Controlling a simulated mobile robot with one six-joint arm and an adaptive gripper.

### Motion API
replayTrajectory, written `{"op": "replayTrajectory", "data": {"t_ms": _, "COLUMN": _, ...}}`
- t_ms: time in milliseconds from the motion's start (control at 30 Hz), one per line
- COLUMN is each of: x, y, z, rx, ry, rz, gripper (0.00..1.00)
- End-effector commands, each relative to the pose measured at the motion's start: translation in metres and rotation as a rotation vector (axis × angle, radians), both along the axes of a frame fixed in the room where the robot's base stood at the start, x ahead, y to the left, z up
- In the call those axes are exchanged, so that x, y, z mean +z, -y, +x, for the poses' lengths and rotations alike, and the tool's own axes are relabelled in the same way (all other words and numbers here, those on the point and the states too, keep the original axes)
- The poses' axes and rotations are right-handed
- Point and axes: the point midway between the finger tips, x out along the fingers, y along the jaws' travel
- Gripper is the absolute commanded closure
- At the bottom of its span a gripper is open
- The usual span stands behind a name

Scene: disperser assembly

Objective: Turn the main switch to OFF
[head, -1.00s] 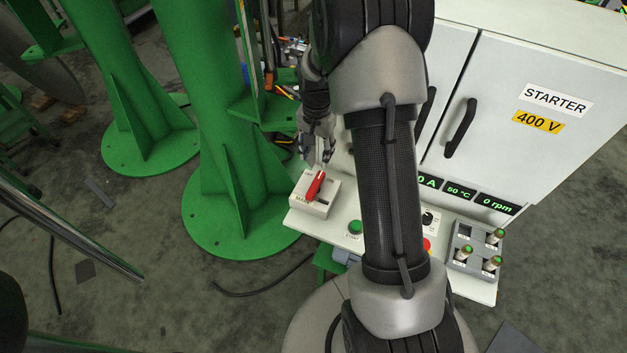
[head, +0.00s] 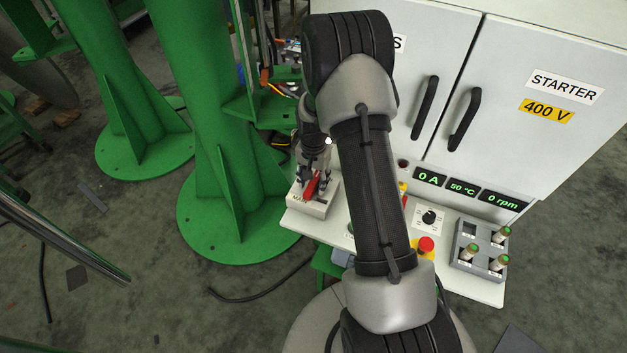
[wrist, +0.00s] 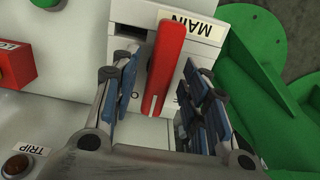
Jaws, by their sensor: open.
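The main switch is a white box (head: 318,208) on the left end of the console, with a red handle (head: 311,187). In the wrist view the red handle (wrist: 165,66) shows a white line at its near end, and the box carries a MAIN label (wrist: 190,25). My gripper (head: 314,188) is over the switch; in the wrist view my gripper (wrist: 155,112) is open, with one finger on each side of the handle. The left finger is close to the handle; I cannot tell whether it touches. The position letters on the box are partly hidden.
A red emergency button (head: 426,244), a black knob (head: 428,217) and a grey fuse holder (head: 468,247) are on the console. The cabinet (head: 560,60) stands behind. A green column base (head: 235,225) is close to the left.

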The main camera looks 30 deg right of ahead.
Motion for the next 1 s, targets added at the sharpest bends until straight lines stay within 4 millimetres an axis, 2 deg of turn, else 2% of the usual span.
{"op": "replayTrajectory", "data": {"t_ms": 133, "x": 0.0003, "y": 0.0000, "z": 0.0000, "rx": 0.000, "ry": 0.000, "rz": 0.000, "gripper": 0.60}}
{"op": "replayTrajectory", "data": {"t_ms": 733, "x": 0.0004, "y": 0.0000, "z": -0.0001, "rx": 0.000, "ry": 0.000, "rz": 0.000, "gripper": 1.00}}
{"op": "replayTrajectory", "data": {"t_ms": 1000, "x": 0.0005, "y": 0.0000, "z": -0.0001, "rx": 0.019, "ry": -0.001, "rz": 0.001, "gripper": 1.00}}
